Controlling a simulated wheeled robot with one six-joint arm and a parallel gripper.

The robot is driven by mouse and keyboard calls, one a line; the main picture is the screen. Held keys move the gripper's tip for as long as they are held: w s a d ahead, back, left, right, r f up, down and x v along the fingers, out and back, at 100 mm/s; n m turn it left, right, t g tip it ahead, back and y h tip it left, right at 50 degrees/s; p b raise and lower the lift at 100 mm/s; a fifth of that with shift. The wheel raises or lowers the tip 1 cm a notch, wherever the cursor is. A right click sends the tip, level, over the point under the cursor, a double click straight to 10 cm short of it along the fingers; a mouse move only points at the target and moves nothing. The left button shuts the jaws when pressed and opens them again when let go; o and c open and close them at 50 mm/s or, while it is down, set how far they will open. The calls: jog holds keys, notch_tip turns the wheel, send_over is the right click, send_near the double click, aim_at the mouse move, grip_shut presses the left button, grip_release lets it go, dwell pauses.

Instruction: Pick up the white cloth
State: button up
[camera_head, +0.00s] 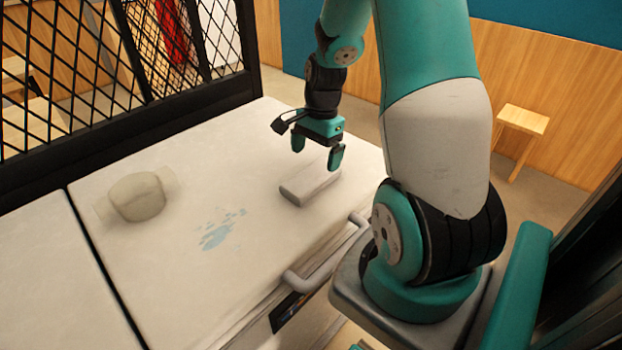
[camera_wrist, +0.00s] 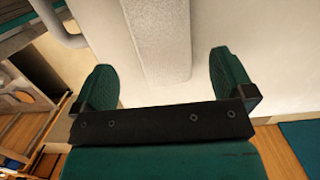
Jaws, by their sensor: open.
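The white cloth (camera_head: 309,187) is a folded, flat block lying on the pale counter top (camera_head: 262,160), near the front edge at the right. My gripper (camera_head: 318,151) is above it, pointing down, with its two teal fingers spread. In the wrist view, the cloth (camera_wrist: 162,40) runs from the top edge down between the open fingers of my gripper (camera_wrist: 164,82). The fingers stand apart from it on both sides. The height gap to the cloth is hard to judge.
A greyish rounded bundle (camera_head: 137,197) with pale ends sits at the left of the counter. A blue spill (camera_head: 217,233) marks the middle. A metal handle (camera_head: 325,256) runs along the front edge. A black mesh partition (camera_head: 120,70) stands behind, and a wooden stool (camera_head: 522,120) at the right.

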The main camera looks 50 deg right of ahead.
aim_at(311, 174)
jog(key=f, duration=0.4)
jog(key=a+f, duration=0.1)
jog(key=f, duration=0.1)
jog(key=shift+w+a+f+p, duration=0.1)
jog(key=shift+w+f+p, duration=0.1)
jog(key=shift+p, duration=0.2)
jog(key=shift+c, duration=0.2)
jog(key=c, duration=0.9)
